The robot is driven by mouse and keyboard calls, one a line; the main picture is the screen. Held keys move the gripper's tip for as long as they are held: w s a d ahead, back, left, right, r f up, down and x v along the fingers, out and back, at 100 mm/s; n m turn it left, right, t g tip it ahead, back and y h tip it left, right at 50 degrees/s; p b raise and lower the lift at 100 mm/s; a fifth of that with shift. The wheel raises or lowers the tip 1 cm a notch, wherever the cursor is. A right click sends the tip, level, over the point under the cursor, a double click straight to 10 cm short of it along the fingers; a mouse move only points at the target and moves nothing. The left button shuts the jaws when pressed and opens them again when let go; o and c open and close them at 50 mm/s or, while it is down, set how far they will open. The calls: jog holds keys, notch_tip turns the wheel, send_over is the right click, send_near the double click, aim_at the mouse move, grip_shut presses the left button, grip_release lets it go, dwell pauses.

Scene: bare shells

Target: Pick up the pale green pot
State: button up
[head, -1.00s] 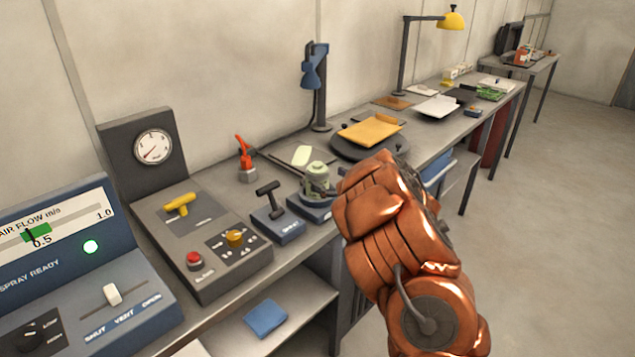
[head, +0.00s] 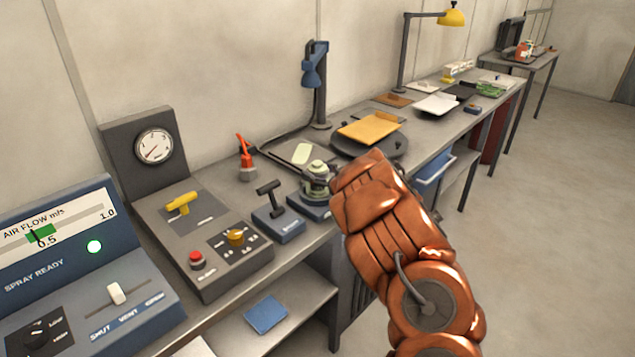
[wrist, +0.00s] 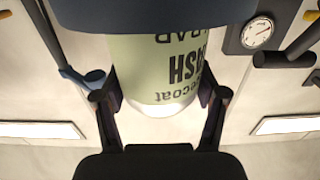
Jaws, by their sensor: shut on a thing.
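The pale green pot (head: 316,181) is on the bench side of my orange arm in the head view, at a blue block (head: 312,207). In the wrist view the pot (wrist: 160,68) appears upside down, with dark lettering on its side. My gripper (wrist: 160,97) is shut on the pot, one dark finger against each side. In the head view my arm hides most of the gripper. A dark blue surface covers the pot's lower end in the wrist view, and I cannot tell whether the pot touches the block.
A blue box with a black T-handle (head: 270,200) stands close left of the pot. A dark round turntable (head: 385,147) with a yellow-orange sheet lies to the right. The floor at right is clear.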

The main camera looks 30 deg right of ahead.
jog(key=c, duration=0.7)
jog(key=shift+r, duration=0.1)
